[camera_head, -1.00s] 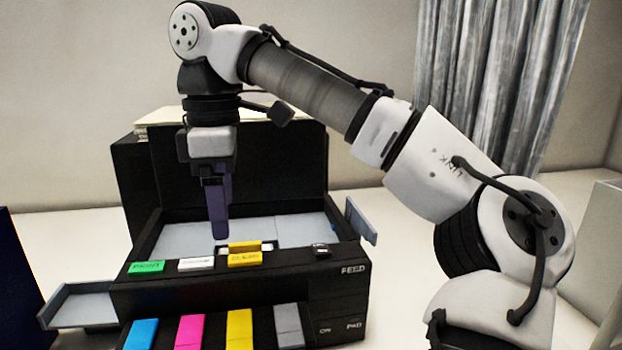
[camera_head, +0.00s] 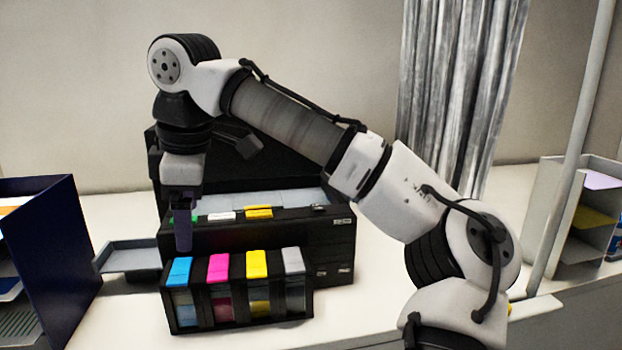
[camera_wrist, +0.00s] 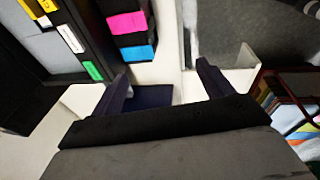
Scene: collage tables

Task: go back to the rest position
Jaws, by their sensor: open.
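My gripper (camera_head: 183,235) hangs pointing down in the head view, in front of the left part of the black printer (camera_head: 270,238). Its purple fingers look empty. In the wrist view the two fingers (camera_wrist: 160,85) stand wide apart with nothing between them. The printer's green, white and yellow buttons show in the wrist view at the upper left. The ink tank block (camera_head: 240,310) has cyan, magenta, yellow and grey caps and stands at the printer's front. My arm reaches across the head view from the lower right.
A dark blue shelf unit (camera_head: 75,250) stands at the left. A grey side tray (camera_head: 130,257) juts from the printer's left. A pale shelf (camera_head: 545,205) and a thin pole (camera_head: 572,150) are at the right. The table (camera_head: 110,320) is clear in front.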

